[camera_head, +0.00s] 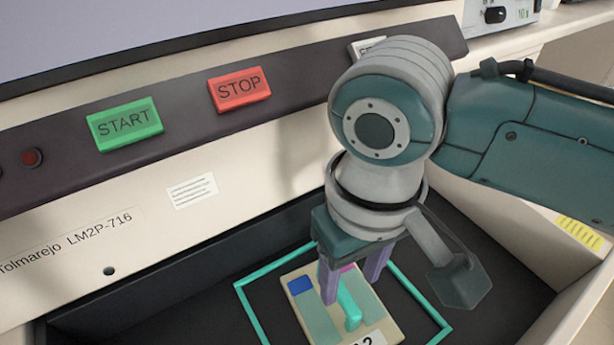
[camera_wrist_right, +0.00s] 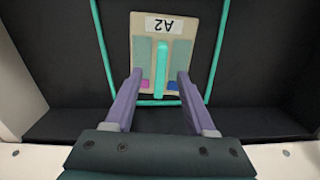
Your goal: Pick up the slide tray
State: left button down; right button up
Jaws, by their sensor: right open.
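The slide tray (camera_head: 375,318) is a beige plate with a raised teal handle (camera_head: 349,306), slides with blue and pink ends, and a label reading A2 in the right wrist view. It lies inside a teal outline on the dark drawer floor. My right gripper (camera_head: 355,285) is open and points down over the tray. In the right wrist view the tray (camera_wrist_right: 150,51) is ahead, and the purple fingers of the gripper (camera_wrist_right: 158,82) stand on either side of the handle (camera_wrist_right: 161,68), apart from it. My left gripper is not in view.
The open drawer (camera_head: 190,318) has a dark floor and pale walls close around the tray. Above it is a machine panel with a green START button (camera_head: 124,124) and a red STOP button (camera_head: 239,89). Free floor surrounds the teal outline (camera_head: 255,318).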

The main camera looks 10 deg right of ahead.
aim_at(342, 291)
jog(key=f+b, duration=0.1)
jog(key=f, duration=0.3)
jog(key=f+b, duration=0.1)
jog(key=f, duration=0.1)
jog(key=shift+w+a+b, duration=0.2)
jog(key=shift+w+b, duration=0.15)
jog(key=shift+c, duration=0.2)
jog(key=c, duration=0.7)
grip_shut()
